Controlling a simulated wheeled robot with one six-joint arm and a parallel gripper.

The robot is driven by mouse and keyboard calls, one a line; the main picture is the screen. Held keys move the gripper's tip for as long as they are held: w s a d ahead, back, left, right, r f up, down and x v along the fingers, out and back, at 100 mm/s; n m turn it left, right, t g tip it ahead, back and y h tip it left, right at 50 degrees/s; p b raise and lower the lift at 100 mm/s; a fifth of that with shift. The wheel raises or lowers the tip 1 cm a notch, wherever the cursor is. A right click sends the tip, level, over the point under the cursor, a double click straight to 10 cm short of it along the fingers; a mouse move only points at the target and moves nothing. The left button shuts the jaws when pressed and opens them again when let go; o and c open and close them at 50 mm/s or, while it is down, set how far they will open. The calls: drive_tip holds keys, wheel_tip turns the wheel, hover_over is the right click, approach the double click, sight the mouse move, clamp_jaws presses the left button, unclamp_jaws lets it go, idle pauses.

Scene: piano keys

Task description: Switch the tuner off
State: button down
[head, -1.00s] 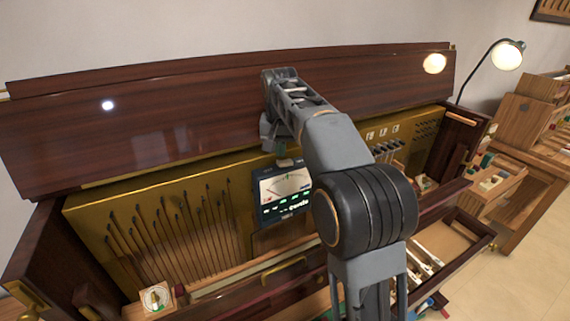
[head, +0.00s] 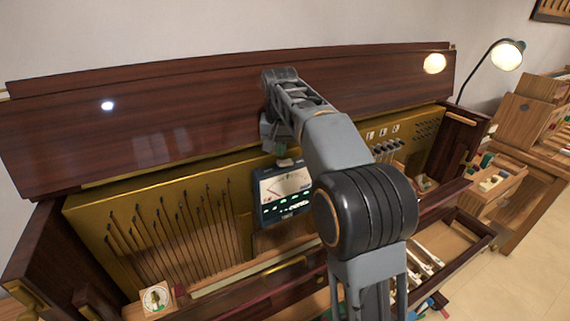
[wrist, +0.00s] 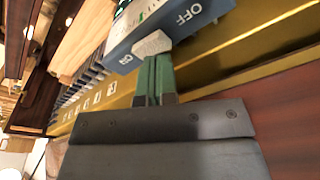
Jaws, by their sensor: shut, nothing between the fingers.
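The tuner (head: 284,190) is a dark blue box with a lit dial, standing upright at the middle of the piano's opened front. The wrist view shows its blue edge (wrist: 208,14) with an OFF label and a second, partly blurred label. A light grey switch (wrist: 152,43) sits between these labels. My gripper (head: 281,150) is above the tuner's top, with its green fingers (wrist: 155,62) shut and empty. The fingertips are right at the switch and look to touch it; exact contact is hard to tell. The dial is mostly cut off in the wrist view.
The brown lid (head: 200,115) stands raised behind. A brass-coloured plate (head: 90,215) with several pins lies left of the tuner. A small dial on a wooden block (head: 156,298) is at front left. A lit lamp (head: 507,55) and wooden boxes (head: 520,125) stand at right.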

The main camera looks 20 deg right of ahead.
sight(281, 162)
drive_tip(key=shift+f+b, duration=0.8)
drive_tip(key=shift+f, duration=0.4)
idle(0.4)
drive_tip(key=shift+r, duration=0.15)
wheel_tip(281, 162, up, 7)
drive_tip(key=p, duration=0.7)
idle(0.3)
